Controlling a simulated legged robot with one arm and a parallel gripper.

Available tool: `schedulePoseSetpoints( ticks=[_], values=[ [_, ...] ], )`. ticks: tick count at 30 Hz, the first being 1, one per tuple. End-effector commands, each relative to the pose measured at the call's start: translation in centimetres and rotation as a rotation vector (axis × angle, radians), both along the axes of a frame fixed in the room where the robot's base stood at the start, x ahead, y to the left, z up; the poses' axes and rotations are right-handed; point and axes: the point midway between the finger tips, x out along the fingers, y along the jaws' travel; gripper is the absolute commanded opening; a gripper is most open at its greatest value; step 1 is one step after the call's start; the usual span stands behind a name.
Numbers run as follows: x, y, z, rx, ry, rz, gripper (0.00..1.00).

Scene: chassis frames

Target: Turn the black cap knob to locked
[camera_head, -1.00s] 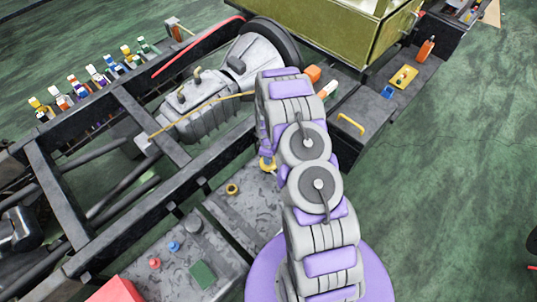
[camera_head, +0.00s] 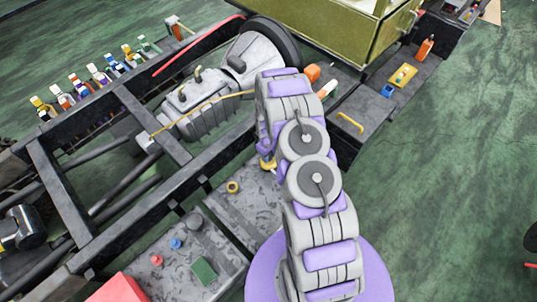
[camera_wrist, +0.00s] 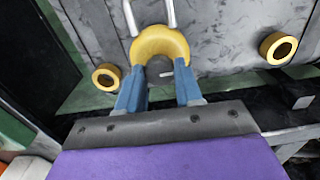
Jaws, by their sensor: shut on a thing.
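The black cap knob (camera_wrist: 157,66) is dark and round, with a short pale mark pointing right in the wrist view. It sits inside a thick yellow collar (camera_wrist: 160,43) on a grey mottled panel (camera_wrist: 220,25). My gripper (camera_wrist: 160,80) has its two blue fingers on either side of the knob, shut on it. The fingers hide part of the knob's sides. In the head view my arm covers the knob, and only a bit of yellow (camera_head: 267,164) shows beside the arm.
Yellow rings lie on either side of the knob, one right (camera_wrist: 278,48) and one left (camera_wrist: 105,77). Two bright metal rods (camera_wrist: 130,15) rise behind the collar. In the head view a yellow ring (camera_head: 232,187) and several coloured caps are on nearby boxes. Black frame rails (camera_head: 150,122) run alongside.

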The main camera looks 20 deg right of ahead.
Motion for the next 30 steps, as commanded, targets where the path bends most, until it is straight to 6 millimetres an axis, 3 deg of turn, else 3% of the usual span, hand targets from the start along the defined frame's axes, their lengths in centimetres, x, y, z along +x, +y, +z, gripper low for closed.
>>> schedulePoseSetpoints(
  ticks=[8,9,16,25,30],
  values=[
    [0.2,-0.1,0.1,-0.001,-0.006,-0.001,0.05],
    [0.2,-0.1,0.1,-0.001,-0.006,-0.001,0.37],
    [0.1,0.0,0.1,-0.001,-0.004,-0.001,0.59],
    [0.0,0.0,0.2,0.000,-0.002,0.000,0.61],
    [0.1,0.0,1.8,-0.001,-0.005,0.000,0.61]
  ],
)
